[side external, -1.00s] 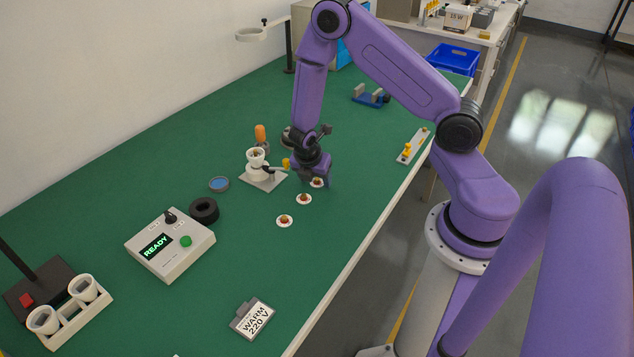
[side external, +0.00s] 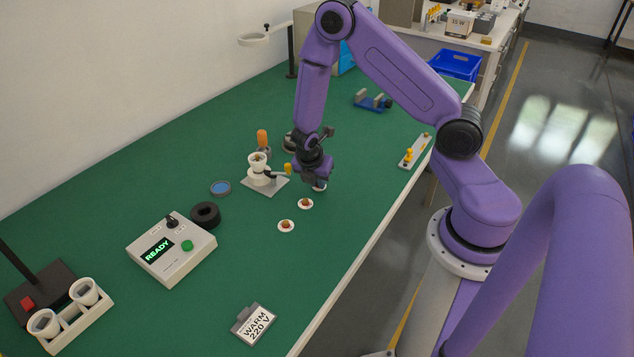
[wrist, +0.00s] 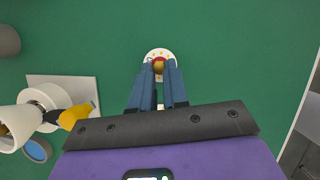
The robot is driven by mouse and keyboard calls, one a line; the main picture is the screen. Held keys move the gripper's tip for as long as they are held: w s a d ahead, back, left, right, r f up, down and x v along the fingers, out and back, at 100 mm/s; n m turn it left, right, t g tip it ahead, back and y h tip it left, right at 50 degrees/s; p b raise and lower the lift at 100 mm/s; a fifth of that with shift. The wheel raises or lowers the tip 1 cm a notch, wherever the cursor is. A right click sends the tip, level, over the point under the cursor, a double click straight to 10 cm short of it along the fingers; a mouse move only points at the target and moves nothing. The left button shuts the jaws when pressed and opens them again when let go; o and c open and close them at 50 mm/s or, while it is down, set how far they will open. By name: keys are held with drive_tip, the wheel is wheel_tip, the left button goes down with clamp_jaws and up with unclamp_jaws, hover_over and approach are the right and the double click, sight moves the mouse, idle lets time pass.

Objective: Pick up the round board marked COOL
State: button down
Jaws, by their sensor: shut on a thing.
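Three small white round boards with reddish-brown raised centres are in the side view: a near one (side external: 286,226), a middle one (side external: 305,204) and a far one (side external: 320,188), mostly hidden under my gripper (side external: 317,183). In the wrist view, the blue fingers of my gripper (wrist: 159,70) are shut on the raised centre of a round board (wrist: 160,52), which has small coloured marks around its rim. Its lettering is too small to read, so I cannot tell which board says COOL. I cannot tell whether the held board touches the green mat.
A white socket stand (side external: 258,168) with a yellow handle (wrist: 74,117) is close left of my gripper. A READY control box (side external: 170,250), black ring (side external: 205,214), blue disc (side external: 221,188) and WARM 220 V sign (side external: 255,324) stand further off. The mat's front right is clear.

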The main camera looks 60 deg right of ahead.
wheel_tip(320, 180, up, 2)
drive_tip(key=shift+w+r, duration=0.1)
drive_tip(key=shift+r, duration=0.05)
drive_tip(key=s+a+r, duration=0.3)
drive_tip(key=s+r, duration=1)
drive_tip(key=r, duration=0.1)
drive_tip(key=shift+s+a+r, duration=0.2)
drive_tip(key=shift+s+a, duration=0.05)
drive_tip(key=shift+a, duration=0.15)
idle(0.5)
